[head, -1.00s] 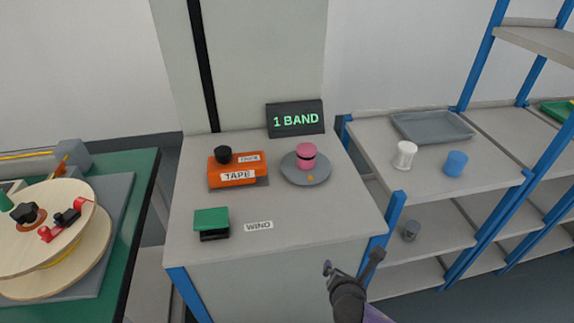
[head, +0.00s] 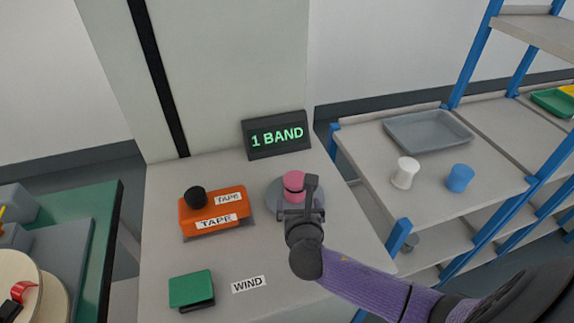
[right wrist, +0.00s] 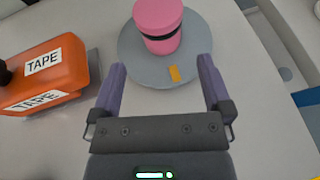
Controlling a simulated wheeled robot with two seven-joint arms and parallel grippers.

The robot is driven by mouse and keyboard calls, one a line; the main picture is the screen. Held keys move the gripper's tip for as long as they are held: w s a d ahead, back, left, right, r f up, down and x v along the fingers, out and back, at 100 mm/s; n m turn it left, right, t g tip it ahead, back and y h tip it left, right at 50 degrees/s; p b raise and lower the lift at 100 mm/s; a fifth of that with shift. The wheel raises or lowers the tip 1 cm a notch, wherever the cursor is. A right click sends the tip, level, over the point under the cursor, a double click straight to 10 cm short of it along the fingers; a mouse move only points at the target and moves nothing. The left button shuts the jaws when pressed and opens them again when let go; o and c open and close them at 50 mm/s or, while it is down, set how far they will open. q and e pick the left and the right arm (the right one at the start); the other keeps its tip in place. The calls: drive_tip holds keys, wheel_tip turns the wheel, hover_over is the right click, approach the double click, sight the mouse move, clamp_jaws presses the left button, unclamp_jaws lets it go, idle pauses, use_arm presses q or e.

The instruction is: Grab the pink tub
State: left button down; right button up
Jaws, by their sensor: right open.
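The pink tub (head: 294,183) has a dark band around it and stands upright on a round grey plate (head: 274,197) on the light table. My right gripper (head: 300,196) is in front of it in the head view and hides part of the tub and plate. In the right wrist view the pink tub (right wrist: 159,25) stands just beyond the fingertips. My right gripper (right wrist: 161,75) is open and empty, with its two fingers spread over the near part of the grey plate (right wrist: 135,62). My left gripper is not in view.
An orange tape dispenser (head: 214,219) stands left of the plate. A green-topped block (head: 191,289) and a WIND label (head: 248,284) are nearer. A "1 BAND" display (head: 277,136) stands behind. A white tub (head: 405,173) and a blue tub (head: 460,178) are on the right shelf.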

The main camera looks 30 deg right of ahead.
sight(296, 193)
drive_tip(key=b+x, duration=0.5)
drive_tip(key=x, duration=0.4)
drive_tip(key=shift+w+d+f+b, duration=0.15)
drive_tip(key=shift+w+f+b, duration=0.15)
drive_tip(key=shift+b, duration=0.1)
drive_tip(key=shift+w+d+r, duration=0.1)
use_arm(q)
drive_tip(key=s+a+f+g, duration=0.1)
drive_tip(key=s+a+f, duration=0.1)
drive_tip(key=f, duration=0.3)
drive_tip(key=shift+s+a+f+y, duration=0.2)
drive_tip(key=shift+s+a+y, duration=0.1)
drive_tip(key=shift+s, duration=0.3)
use_arm(e)
drive_tip(key=shift+r, duration=0.1)
drive_tip(key=c, duration=1)
drive_tip(key=shift+c, duration=0.7)
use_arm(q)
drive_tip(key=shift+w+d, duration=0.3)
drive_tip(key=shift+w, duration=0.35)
